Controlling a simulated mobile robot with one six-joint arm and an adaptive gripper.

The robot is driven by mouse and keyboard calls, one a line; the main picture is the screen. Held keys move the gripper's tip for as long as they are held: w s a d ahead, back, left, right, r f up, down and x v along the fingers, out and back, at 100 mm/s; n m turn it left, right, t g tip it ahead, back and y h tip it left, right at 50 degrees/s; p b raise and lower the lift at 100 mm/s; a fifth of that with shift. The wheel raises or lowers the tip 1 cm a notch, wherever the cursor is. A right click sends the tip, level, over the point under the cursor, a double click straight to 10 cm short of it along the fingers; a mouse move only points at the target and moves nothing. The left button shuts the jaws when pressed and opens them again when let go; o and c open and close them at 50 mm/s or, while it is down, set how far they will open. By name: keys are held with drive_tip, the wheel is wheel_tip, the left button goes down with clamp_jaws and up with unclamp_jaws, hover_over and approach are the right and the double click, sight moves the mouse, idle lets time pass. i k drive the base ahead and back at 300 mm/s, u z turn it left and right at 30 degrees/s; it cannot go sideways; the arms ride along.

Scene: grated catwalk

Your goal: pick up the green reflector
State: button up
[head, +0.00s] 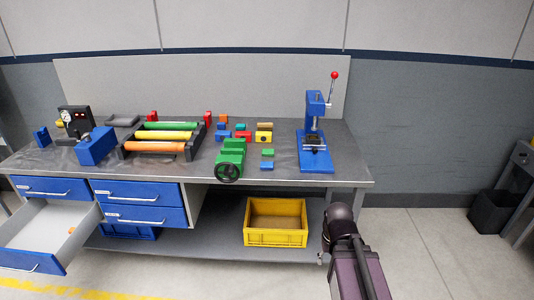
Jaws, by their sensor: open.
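No thing in the head view can be clearly recognised as the green reflector. A small flat green piece (268,152) lies on the workbench (285,180), just behind a small blue piece (267,165); it is too small to identify. A larger green vise (232,155) with a dark handwheel stands to its left. A green roller (168,126) lies in a dark frame further left. Part of my arm shows at the lower right, in front of the bench's right end. My gripper's fingers cannot be seen.
A blue press (315,145) with a red-knobbed lever stands right of the small pieces. Several coloured blocks lie behind them. A drawer (35,225) stands open at the left. A yellow crate (276,238) sits on the lower shelf.

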sight(265, 152)
drive_tip(key=z, duration=0.05)
drive_tip(key=i, duration=0.9)
drive_tip(key=u, duration=0.1)
